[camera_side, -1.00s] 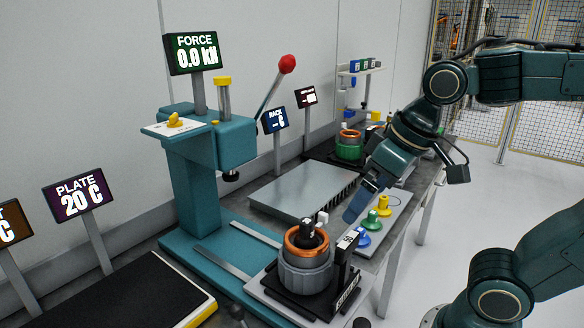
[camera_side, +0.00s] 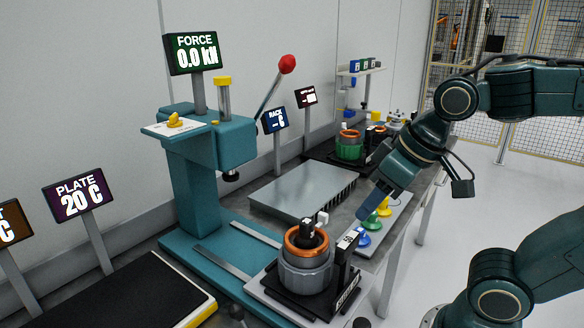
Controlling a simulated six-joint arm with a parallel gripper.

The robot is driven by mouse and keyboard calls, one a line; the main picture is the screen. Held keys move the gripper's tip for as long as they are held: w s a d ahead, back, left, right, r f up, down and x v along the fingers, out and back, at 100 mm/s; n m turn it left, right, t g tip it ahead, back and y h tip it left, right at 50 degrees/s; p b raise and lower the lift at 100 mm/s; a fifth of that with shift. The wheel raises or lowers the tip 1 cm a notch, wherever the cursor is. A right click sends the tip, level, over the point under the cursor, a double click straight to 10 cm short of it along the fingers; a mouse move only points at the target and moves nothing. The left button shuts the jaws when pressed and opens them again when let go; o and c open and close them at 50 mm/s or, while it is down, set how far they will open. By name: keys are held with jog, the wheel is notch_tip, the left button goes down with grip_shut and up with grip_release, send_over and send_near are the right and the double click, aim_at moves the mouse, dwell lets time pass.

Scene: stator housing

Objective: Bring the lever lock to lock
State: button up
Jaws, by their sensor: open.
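A grey stator housing (camera_side: 305,277) with a copper ring (camera_side: 292,243) sits on a black fixture at the front of the bench. A black upright piece with a white label (camera_side: 347,241) stands at the fixture's right side; I cannot tell for sure whether it is the lever lock. A small white knob (camera_side: 322,217) shows above the ring, on or behind a black part in the middle. My gripper (camera_side: 366,214) is open, pointing down and left, above and behind the fixture and apart from it. Its fingers are small and hard to make out.
Blue (camera_side: 363,238), green (camera_side: 372,221) and yellow (camera_side: 384,207) knobbed pieces stand on a pale board close to my gripper. A teal press (camera_side: 196,190) with a red-knobbed lever (camera_side: 287,64) stands left. A bare grey plate (camera_side: 300,190) lies behind the fixture.

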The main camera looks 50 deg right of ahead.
jog(key=w+a+f+g, duration=0.1)
jog(key=w+a+f, duration=0.3)
jog(key=w+a, duration=0.45)
jog(key=g, duration=0.1)
send_near(235, 305)
jog(key=shift+w+a+f, duration=0.1)
jog(key=shift+w+f, duration=0.05)
jog(key=shift+f, duration=0.1)
jog(key=shift+f, duration=0.15)
jog(key=shift+x, duration=4.05)
jog(key=shift+f, duration=0.25)
